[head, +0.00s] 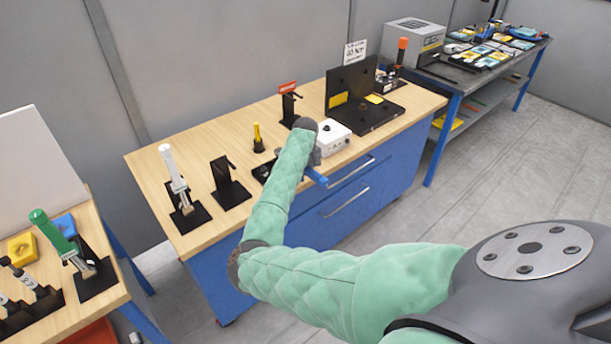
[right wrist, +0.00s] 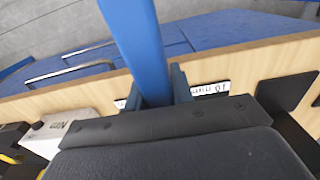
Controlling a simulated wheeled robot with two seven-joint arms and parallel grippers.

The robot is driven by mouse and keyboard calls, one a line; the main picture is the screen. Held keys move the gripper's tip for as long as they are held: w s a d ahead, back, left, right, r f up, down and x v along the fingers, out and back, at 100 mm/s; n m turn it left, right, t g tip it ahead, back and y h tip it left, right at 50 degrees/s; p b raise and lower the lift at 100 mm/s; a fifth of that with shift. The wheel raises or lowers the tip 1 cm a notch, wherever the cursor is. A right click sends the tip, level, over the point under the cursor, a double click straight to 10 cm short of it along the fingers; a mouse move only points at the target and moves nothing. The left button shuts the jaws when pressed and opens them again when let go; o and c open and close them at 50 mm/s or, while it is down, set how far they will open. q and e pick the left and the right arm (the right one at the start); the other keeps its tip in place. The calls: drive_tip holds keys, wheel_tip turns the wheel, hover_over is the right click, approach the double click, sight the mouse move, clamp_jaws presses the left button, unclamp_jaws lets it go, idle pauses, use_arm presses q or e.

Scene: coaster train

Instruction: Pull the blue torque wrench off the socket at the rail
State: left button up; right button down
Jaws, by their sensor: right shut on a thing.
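The blue torque wrench (head: 321,178) is at the front edge of the wooden bench, mostly hidden by my right arm in the head view. My right gripper (head: 314,160) is there, shut on the wrench. In the right wrist view the wrench (right wrist: 143,45) runs as a blue bar from the top edge down between the fingers of the gripper (right wrist: 156,90). The socket and the wrench's end at it are hidden behind the gripper and arm. A pale label strip (right wrist: 210,89) shows beside the fingers. My left gripper is not in view.
A white box (head: 331,137) marked "Nm" stands close to the gripper. Black stands (head: 229,185) and a white-handled tool (head: 173,167) are to the left. A black plate fixture (head: 365,115) is to the right. Blue drawers (head: 345,205) lie below the bench edge.

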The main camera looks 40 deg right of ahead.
drive_tip(key=shift+r, duration=1.55)
